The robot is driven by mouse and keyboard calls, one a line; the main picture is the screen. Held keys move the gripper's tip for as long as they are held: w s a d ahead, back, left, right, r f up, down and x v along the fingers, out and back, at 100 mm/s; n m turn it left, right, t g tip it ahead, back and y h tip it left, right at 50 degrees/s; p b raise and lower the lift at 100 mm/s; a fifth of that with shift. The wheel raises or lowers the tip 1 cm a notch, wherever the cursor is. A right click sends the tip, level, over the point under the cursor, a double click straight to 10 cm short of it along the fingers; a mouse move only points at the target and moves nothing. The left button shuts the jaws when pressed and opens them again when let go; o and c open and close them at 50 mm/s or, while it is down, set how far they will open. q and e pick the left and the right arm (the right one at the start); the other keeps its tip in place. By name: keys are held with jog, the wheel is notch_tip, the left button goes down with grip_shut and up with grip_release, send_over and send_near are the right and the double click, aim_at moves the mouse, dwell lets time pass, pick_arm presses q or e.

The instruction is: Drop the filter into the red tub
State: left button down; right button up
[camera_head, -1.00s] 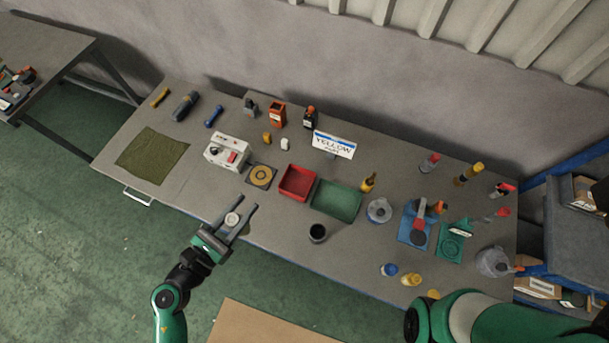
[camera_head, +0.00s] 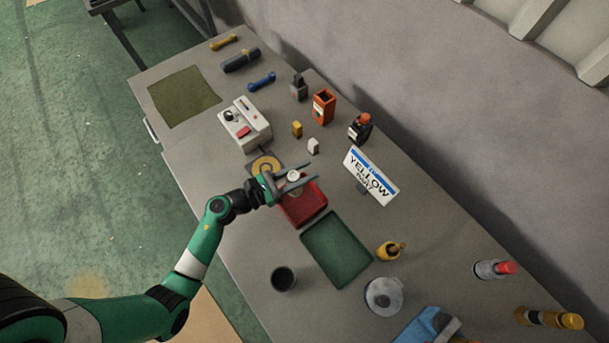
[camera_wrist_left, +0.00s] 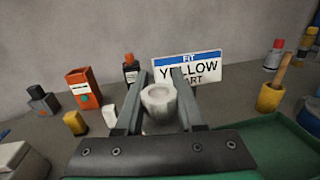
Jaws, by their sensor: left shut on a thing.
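The small round whitish filter (camera_head: 293,176) sits between the fingers of my left gripper (camera_head: 305,174), which is shut on it. In the left wrist view the filter (camera_wrist_left: 158,101) is a pale cup shape held upright between the two grey fingers of the gripper (camera_wrist_left: 160,76). The red tub (camera_head: 303,210) is an open rectangular bin on the bench. In the head view the gripper and filter overlap its far part, and they appear above it. The wrist view does not show the red tub. My right gripper is not in view.
A green tray (camera_head: 337,250) stands right beside the tub, with a dark cup (camera_head: 283,279) in front. A "YELLOW" sign (camera_head: 370,177), a white block (camera_head: 313,146) and a yellow block (camera_head: 297,129) stand behind. A white machine (camera_head: 246,125) is to the left.

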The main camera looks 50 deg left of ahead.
pick_arm(q)
notch_tip(320, 180, down, 6)
jog(key=b, duration=0.5)
jog(key=shift+w, duration=0.15)
jog(key=shift+r, duration=0.1)
jog(key=shift+c, duration=2.2)
grip_release()
jog(key=v, duration=1.1)
jog(key=shift+s, duration=0.3)
